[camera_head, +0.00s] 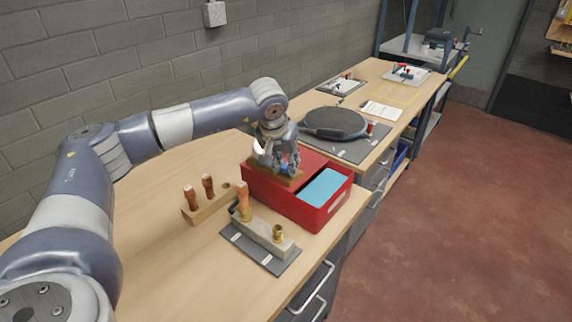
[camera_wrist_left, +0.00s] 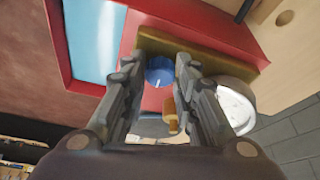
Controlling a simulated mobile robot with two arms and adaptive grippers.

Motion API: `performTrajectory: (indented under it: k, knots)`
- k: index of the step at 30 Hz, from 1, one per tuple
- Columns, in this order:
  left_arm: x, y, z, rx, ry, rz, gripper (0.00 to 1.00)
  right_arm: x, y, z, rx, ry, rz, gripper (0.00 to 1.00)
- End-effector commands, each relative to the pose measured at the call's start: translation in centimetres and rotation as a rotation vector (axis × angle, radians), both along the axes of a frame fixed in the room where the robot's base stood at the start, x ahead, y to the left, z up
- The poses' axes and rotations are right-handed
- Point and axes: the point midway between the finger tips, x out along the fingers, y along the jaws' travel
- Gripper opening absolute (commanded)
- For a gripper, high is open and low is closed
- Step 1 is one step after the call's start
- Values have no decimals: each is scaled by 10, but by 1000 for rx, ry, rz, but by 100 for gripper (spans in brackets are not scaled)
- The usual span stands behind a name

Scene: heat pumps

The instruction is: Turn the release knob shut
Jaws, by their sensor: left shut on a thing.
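The release knob (camera_wrist_left: 160,77) is a blue round knob with a white mark, on the red box (camera_head: 311,212). It sits between the fingertips of my left gripper (camera_wrist_left: 159,64), which is shut on it. In the head view my left gripper (camera_head: 285,164) reaches down over the back left part of the box, and its fingers largely hide the knob. A brass-coloured bar (camera_wrist_left: 215,53) lies beside the knob. A white round gauge (camera_wrist_left: 236,98) and a small brass fitting (camera_wrist_left: 171,113) are close to the right finger in the wrist view. My right gripper is out of view.
A light blue panel (camera_head: 323,187) is set in the box. In front stand a wooden block with copper pieces (camera_head: 208,207) and a grey block with brass fittings (camera_head: 262,232) on a dark mat. A black disc (camera_head: 335,122) lies behind the box. The table's left part is clear.

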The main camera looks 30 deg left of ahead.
Motion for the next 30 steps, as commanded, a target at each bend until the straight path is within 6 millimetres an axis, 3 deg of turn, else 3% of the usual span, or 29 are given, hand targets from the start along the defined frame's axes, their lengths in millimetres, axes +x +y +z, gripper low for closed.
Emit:
performTrajectory:
  k: [23, 24, 26, 30]
  knots:
    - [0, 1, 1, 0, 0, -105, 3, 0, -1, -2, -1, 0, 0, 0]
    - [0, 1, 1, 0, 0, -105, 32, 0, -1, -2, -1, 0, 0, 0]
    - [0, 1, 1, 0, 0, -105, 45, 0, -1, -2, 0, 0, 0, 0]
    - [0, 2, 0, 1, 0, -104, 48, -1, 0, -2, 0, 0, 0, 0]
